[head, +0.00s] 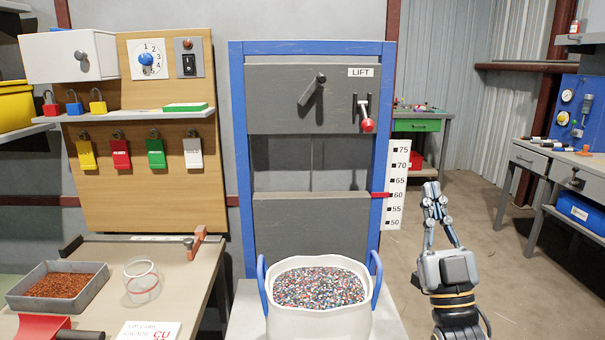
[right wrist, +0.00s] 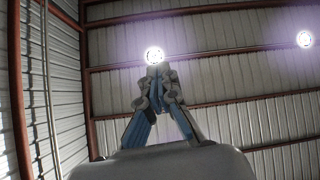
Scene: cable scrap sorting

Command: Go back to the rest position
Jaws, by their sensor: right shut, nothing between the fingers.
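My right gripper (head: 432,186) stands at the right of the head view, fingers pointing up, with its fingertips together and nothing between them. It is apart from the lift and the white tub. In the right wrist view my right gripper (right wrist: 155,72) is also shut and empty, against the wall and roof of the hall. My left gripper is in neither view.
A white tub (head: 336,325) with blue handles holds mixed granules before the blue-framed lift (head: 237,150). At left a bench (head: 190,290) carries a grey tray (head: 93,291) and a clear jar (head: 141,290). Right of my gripper, the floor (head: 500,240) is free up to a workbench (head: 525,158).

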